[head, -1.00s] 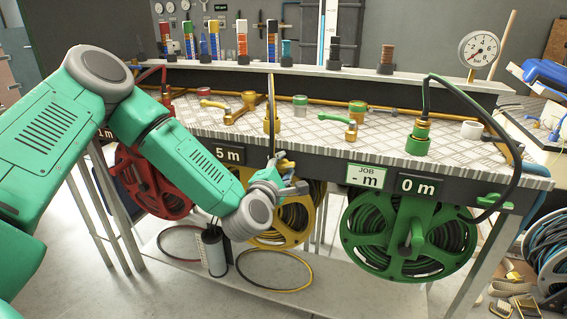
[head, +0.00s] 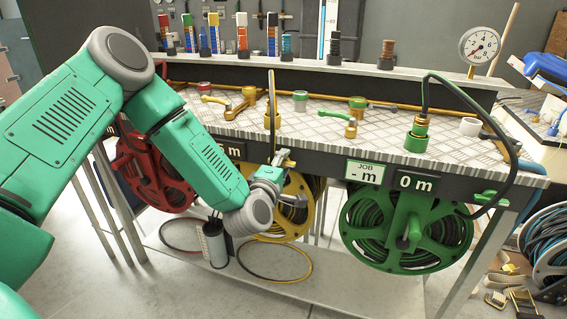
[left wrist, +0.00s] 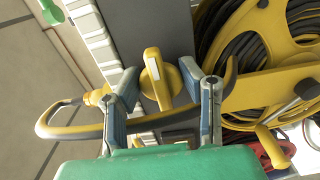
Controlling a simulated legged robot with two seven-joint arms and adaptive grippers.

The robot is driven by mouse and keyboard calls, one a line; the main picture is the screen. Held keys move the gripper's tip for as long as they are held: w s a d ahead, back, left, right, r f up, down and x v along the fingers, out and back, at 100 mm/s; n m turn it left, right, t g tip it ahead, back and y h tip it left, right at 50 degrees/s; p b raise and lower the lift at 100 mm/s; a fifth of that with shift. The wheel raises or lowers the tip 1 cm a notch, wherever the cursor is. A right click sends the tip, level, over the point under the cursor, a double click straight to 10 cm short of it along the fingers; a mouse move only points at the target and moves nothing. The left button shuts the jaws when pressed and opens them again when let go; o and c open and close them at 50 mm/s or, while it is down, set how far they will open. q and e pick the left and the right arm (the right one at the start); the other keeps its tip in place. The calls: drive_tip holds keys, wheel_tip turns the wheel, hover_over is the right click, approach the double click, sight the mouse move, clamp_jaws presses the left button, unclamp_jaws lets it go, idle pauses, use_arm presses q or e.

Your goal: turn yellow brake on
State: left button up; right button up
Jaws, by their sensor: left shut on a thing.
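The yellow brake (left wrist: 152,78) is a small yellow lever on the bench's dark front edge, above the yellow reel (left wrist: 268,45). In the head view the brake (head: 284,158) is small and partly behind my gripper. My left gripper (head: 287,182) is at the bench front, over the yellow reel (head: 293,208). The exact contact is hard to see. My right gripper is not in view.
A red reel (head: 158,172) is to the left and a green reel (head: 406,228) to the right. A yellow-ended hose (left wrist: 70,131) loops close beside my fingers. Valves and fittings stand on the bench top (head: 320,125). A green lever (head: 491,198) is at the right edge.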

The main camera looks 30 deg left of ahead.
use_arm(q)
drive_tip(key=shift+s+d+f, duration=0.1)
drive_tip(key=shift+s+f, duration=0.05)
drive_tip(key=shift+f, duration=0.3)
drive_tip(key=o, duration=1.1)
drive_tip(key=shift+o, duration=0.2)
drive_tip(key=shift+r, duration=0.2)
drive_tip(key=v, duration=1.1)
drive_tip(key=shift+s, duration=0.3)
drive_tip(key=shift+f, duration=0.1)
